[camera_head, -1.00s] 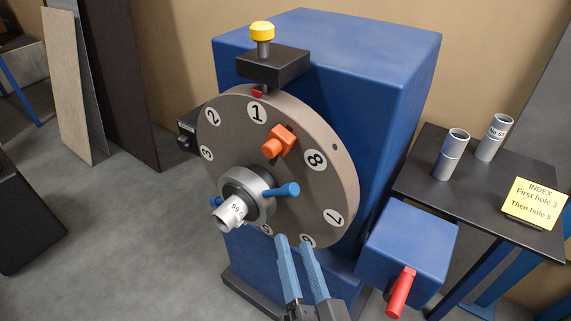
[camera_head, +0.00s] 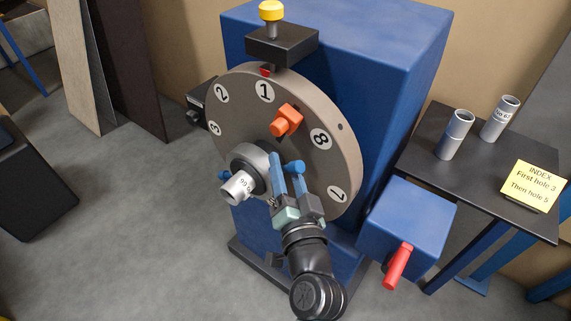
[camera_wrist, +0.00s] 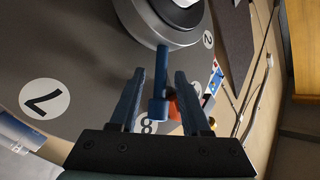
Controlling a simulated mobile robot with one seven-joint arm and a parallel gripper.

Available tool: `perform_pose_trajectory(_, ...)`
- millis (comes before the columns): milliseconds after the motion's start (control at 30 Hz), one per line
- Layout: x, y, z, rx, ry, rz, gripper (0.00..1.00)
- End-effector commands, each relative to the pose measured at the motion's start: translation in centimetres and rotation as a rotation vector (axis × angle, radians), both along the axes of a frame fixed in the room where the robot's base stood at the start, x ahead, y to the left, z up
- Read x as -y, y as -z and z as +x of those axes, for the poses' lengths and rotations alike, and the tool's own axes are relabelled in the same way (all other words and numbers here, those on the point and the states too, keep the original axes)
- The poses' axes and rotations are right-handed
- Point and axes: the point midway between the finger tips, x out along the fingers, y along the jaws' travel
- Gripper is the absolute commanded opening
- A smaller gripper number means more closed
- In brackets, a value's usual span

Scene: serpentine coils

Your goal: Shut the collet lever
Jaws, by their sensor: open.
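The collet lever (camera_head: 294,167) is a blue bar with a round end, sticking out to the right from the grey collet (camera_head: 249,166) on the numbered dial. In the wrist view the lever (camera_wrist: 160,84) runs from the collet ring (camera_wrist: 165,18) down between my two fingers, with a gap on each side. My gripper (camera_head: 285,164) is open around the lever and its fingers partly overlap it in the head view. A silver tube (camera_head: 238,187) sits in the collet, facing out. A smaller blue stub (camera_head: 224,175) shows on the collet's left side.
An orange block (camera_head: 286,121) is fixed on the dial (camera_head: 315,105) above the lever. A yellow-topped plunger (camera_head: 271,12) stands above the dial. A blue box with a red handle (camera_head: 398,266) is at lower right. Two tubes and a yellow note (camera_head: 531,185) are on the black side table (camera_head: 470,182).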

Motion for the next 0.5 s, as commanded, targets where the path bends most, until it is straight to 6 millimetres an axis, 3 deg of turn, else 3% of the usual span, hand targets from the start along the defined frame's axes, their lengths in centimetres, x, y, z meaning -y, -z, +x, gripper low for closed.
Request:
perform_pose_trajectory(333,-0.10,-0.01,0.40,0.000,0.000,0.000,0.47)
perform_pose_trajectory(500,-0.09,-0.01,0.38,0.000,0.000,0.000,0.17)
